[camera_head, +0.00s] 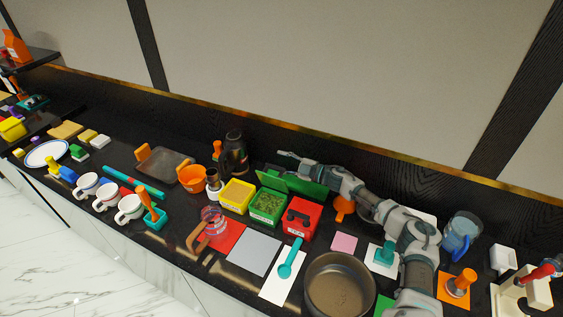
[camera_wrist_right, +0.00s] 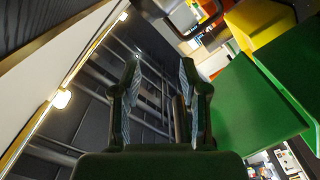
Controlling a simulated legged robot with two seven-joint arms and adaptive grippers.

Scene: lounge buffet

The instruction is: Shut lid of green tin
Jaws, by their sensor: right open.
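The green tin (camera_head: 267,208) stands on the dark counter between a yellow tin and a red tin, with greenish contents showing inside. Its green lid (camera_head: 300,187) is open, tilted up at the back of the tin. My right gripper (camera_head: 281,154) is behind the raised lid, near the back wall; my forearm passes over the lid's right end. In the wrist view the right gripper (camera_wrist_right: 160,85) is open with nothing between its fingers. A green panel (camera_wrist_right: 250,110), apparently the lid, is just right of the fingers; I cannot tell if they touch. My left gripper is not in view.
The yellow tin (camera_head: 237,195) and the red tin (camera_head: 299,218) flank the green tin. A dark jug (camera_head: 235,153) stands behind, left of the gripper. An orange pot (camera_head: 191,178) is farther left. A large pan (camera_head: 339,286) is at the front. The back wall limits room behind.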

